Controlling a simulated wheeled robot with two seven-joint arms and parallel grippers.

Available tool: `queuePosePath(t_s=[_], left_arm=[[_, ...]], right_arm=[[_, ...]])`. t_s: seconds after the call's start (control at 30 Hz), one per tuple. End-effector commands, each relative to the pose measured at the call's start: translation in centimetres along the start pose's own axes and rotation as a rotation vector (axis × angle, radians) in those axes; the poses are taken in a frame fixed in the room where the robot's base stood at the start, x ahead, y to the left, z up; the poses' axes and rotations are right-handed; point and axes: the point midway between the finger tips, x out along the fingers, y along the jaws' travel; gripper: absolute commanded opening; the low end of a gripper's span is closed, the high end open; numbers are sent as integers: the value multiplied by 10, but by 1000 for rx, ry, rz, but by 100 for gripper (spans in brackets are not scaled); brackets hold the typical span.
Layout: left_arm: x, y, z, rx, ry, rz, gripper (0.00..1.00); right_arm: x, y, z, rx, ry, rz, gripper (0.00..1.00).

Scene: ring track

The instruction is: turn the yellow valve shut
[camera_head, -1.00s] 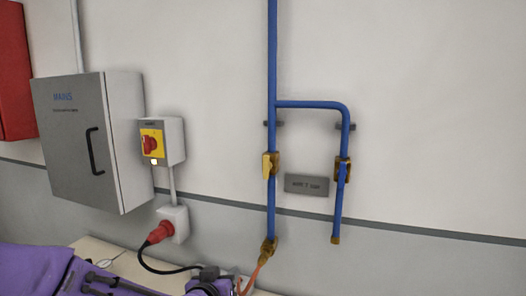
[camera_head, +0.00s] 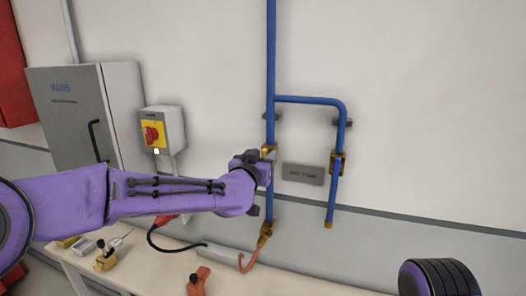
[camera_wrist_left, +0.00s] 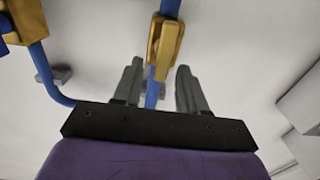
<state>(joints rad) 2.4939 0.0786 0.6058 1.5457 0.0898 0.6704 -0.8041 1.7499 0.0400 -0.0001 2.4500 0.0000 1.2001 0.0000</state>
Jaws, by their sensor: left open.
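The yellow valve (camera_head: 271,150) sits on the main vertical blue pipe and is partly hidden by my left gripper in the head view. In the left wrist view its yellow handle (camera_wrist_left: 164,48) lies along the pipe. My left gripper (camera_head: 266,168) is at the pipe, at about the valve's height; its fingertips are hard to make out there. In the left wrist view the gripper (camera_wrist_left: 159,68) is open, its fingers either side of the pipe line, and the handle's lower end shows between the tips. I cannot tell if they touch. My right gripper is not in view.
A second yellow valve (camera_head: 337,163) is on the right pipe branch. A grey plate (camera_head: 303,173) hangs between the pipes. A grey cabinet (camera_head: 70,115) and red-yellow switch (camera_head: 153,133) are left. A bench (camera_head: 165,265) with tools and an orange hose (camera_head: 255,259) is below.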

Motion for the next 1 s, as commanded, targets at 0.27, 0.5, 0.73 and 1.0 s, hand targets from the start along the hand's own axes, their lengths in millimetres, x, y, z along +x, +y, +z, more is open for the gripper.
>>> queuePosePath(t_s=[0.27, 0.5, 0.73, 1.0], left_arm=[[1, 0, 1, 0, 0, 1, 28], [1, 1, 1, 0, 0, 1, 0], [1, 0, 1, -33, 0, 1, 0], [1, -4, 3, -191, -1, 1, 0]], right_arm=[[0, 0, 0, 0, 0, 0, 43], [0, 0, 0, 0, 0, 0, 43], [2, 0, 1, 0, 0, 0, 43], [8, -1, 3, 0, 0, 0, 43]])
